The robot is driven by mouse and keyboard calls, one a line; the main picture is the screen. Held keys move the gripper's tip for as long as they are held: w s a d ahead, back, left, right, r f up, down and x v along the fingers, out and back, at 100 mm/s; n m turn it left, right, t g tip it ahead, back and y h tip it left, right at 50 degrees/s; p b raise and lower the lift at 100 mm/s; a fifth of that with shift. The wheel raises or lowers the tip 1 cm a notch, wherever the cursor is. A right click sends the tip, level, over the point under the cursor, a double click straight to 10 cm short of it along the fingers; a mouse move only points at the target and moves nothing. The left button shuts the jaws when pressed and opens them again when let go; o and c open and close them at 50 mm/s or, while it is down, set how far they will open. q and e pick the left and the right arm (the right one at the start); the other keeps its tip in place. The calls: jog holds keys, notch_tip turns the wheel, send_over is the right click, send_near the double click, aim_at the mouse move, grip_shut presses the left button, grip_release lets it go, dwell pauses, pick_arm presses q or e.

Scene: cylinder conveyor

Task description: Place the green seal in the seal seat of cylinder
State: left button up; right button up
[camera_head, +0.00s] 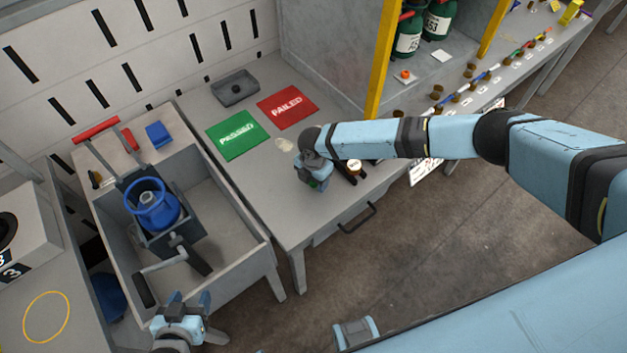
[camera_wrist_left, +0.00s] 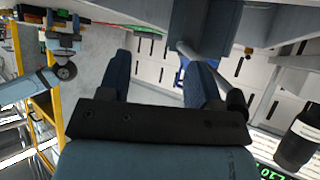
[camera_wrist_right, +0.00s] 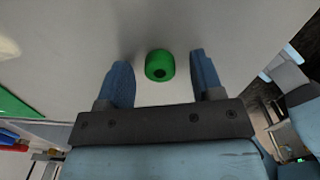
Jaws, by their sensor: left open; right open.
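The green seal (camera_wrist_right: 160,65) is a small ring with a dark hole, lying on the grey table. In the right wrist view it sits between and just beyond the fingertips of my right gripper (camera_wrist_right: 160,62), apart from both. In the head view my right gripper (camera_head: 314,180) is low over the table and largely hides the seal. A blue cylinder (camera_head: 152,213) with an open collar stands in a clamp in the grey trough; its seal seat cannot be made out. My left gripper (camera_head: 190,303) is open and empty near the trough's front, by the crank handle; its open fingers show in the left wrist view (camera_wrist_left: 160,62).
Green PASSED (camera_head: 238,136) and red FAILED (camera_head: 287,106) mats and a small dark tray (camera_head: 235,88) lie behind my right gripper. A crank handle (camera_head: 165,262) sticks out at the trough's front. A yellow post (camera_head: 383,60) stands near my right arm.

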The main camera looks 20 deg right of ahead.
jog(key=c, duration=1)
jog(key=shift+c, duration=0.3)
jog(key=shift+r, duration=0.1)
notch_tip(320, 180, up, 20)
jog(key=s+d+r+m+p, duration=0.2)
jog(key=r+m, duration=0.4)
jog(key=m, duration=0.6)
jog(key=s+d+r+m+p, duration=0.2)
jog(key=s+d+r+m, duration=0.3)
jog(key=m, duration=0.8)
jog(key=shift+s+d+r, duration=0.25)
jog(key=shift+s+r, duration=0.1)
jog(key=shift+s, duration=0.65)
